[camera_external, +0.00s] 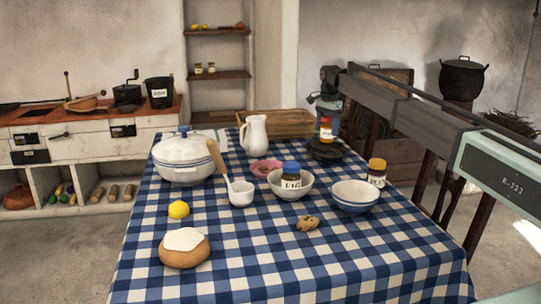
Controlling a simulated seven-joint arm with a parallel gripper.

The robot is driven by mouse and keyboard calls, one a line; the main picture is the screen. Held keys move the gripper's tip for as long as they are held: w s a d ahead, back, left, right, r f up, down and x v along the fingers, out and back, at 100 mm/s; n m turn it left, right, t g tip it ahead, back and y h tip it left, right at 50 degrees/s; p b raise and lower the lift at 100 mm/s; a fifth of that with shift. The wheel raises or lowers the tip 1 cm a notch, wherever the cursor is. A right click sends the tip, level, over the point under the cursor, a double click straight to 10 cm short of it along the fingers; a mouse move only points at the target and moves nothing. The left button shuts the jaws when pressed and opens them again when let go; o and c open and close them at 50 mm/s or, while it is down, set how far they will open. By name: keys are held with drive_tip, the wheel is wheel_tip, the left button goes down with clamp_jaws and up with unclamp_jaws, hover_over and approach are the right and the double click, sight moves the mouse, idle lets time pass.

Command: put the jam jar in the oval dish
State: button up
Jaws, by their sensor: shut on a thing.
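My gripper (326,127) hangs from the arm over the back right of the table. It is shut on a small jar with orange and white on it, which I take to be the jam jar (327,137); its details are too small to read. The jar is above or close to a dark round stand; I cannot tell whether they touch. A low pink dish (264,168), which seems to be the oval dish, lies left of my gripper at mid-table. The bowl with the blue-lidded jar partly hides it.
The blue-lidded jar (291,174) stands in a white bowl (305,187). A yellow-lidded jar (377,173) stands behind a striped bowl (355,198). The front right is clear.

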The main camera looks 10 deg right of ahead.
sight(328, 117)
drive_tip(key=shift+f, duration=2.8)
drive_tip(key=shift+f, duration=0.1)
drive_tip(key=o, duration=1.4)
drive_tip(key=shift+f, duration=0.1)
wheel_tip(328, 117, up, 12)
drive_tip(key=shift+r, duration=0.15)
